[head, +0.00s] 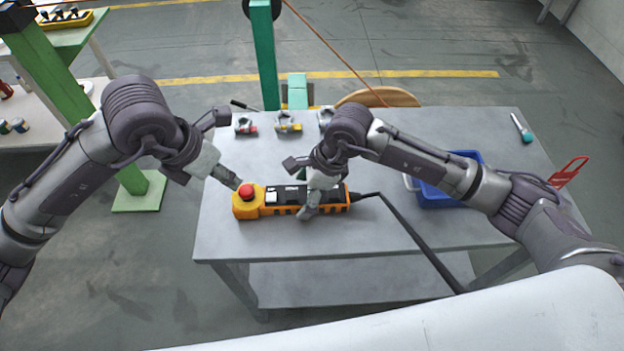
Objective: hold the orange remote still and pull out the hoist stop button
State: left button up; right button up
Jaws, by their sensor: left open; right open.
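The orange remote (279,210) lies on its back on the grey table, its long side across the picture and a black cable leaving its right end. The red stop button (247,191) sits on the yellow-orange block at its left end. My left gripper (232,182) is open, just up and left of the button; I cannot tell whether it touches it. My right gripper (308,212) is open and points down over the right half of the remote, hiding part of it. Contact there cannot be made out.
A blue bin (450,196) stands on the right behind my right arm. Several small clamps (288,123) lie along the table's (225,240) back edge. A screwdriver-like tool (522,128) is at the back right. A green post (264,55) rises behind the table. The front left of the tabletop is clear.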

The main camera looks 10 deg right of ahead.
aim_at(246, 189)
jog(key=shift+a+f, duration=0.25)
jog(key=shift+f, duration=0.35)
pick_arm(q)
jog(key=shift+o, duration=0.3)
pick_arm(e)
jog(key=c, duration=1.7)
pick_arm(q)
jog(key=shift+o, duration=1.7)
jog(key=shift+w+d+r+m, duration=0.1)
jog(key=shift+w+d+m, duration=0.1)
jog(key=shift+m, duration=0.3)
notch_tip(246, 189, up, 3)
jog(key=w+d+m+g+y, duration=0.2)
jog(key=w+m+g+y, duration=0.1)
jog(key=m, duration=0.6)
jog(key=shift+m, duration=0.3)
jog(key=f, duration=1.2)
jog(key=shift+s+d, duration=0.2)
jog(key=shift+s, duration=0.05)
